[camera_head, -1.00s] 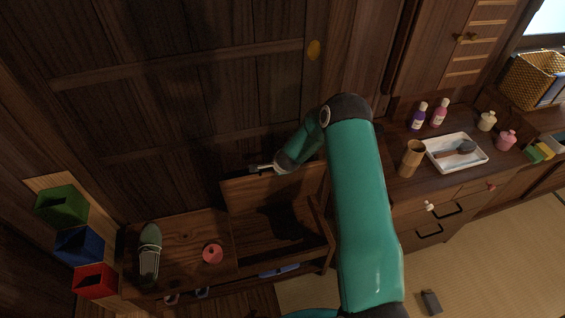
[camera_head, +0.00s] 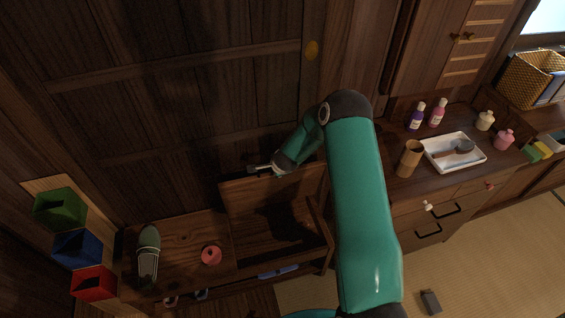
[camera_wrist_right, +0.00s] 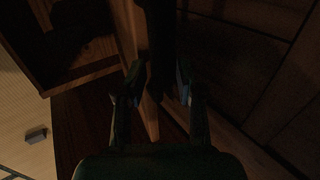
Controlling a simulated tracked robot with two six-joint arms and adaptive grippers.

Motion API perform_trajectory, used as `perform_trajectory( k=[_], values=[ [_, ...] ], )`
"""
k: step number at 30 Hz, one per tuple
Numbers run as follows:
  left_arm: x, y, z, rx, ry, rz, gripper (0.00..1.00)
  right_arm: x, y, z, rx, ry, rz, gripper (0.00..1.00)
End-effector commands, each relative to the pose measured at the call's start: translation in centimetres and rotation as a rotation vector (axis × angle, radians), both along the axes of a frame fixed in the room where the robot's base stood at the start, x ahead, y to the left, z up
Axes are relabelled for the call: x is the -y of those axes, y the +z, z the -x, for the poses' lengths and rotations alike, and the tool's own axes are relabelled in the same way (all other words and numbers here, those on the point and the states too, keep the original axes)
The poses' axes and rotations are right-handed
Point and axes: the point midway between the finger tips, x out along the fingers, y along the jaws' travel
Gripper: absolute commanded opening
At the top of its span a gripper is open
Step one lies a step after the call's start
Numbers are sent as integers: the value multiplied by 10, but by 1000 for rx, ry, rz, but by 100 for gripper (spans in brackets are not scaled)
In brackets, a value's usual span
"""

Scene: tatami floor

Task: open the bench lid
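The wooden bench (camera_head: 190,236) stands against the wall at lower left in the head view. Its lid (camera_head: 240,200) is raised steeply at the back, and the compartment (camera_head: 285,243) below lies uncovered and dark. My right gripper (camera_head: 260,168) is at the lid's upper edge, on the wall side. In the right wrist view its two fingers (camera_wrist_right: 158,85) are spread apart, with the lid's board (camera_wrist_right: 128,35) running beside and between them; contact is too dark to tell. My right arm hides the bench's right end. My left gripper is out of view.
A dark green shoe (camera_head: 148,256) and a pink round object (camera_head: 211,255) sit on the bench's fixed left top. Green, blue and red boxes (camera_head: 60,208) stand farther left. A cabinet with a white tray (camera_head: 455,154) and bottles is at right. Tatami floor (camera_head: 470,265) is open at lower right.

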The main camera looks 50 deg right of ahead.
Motion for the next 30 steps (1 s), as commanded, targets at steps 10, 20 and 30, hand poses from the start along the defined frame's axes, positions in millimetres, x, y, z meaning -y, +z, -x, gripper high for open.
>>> perform_trajectory(
  k=[10, 20, 30],
  values=[
    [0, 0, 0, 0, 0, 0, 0, -20, 56, 32, 3, 1, 3, 36],
    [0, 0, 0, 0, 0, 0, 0, -32, 87, 51, 1, 0, 2, 36],
    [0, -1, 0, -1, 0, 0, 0, -32, 88, 52, 1, 0, 2, 36]
  ],
)
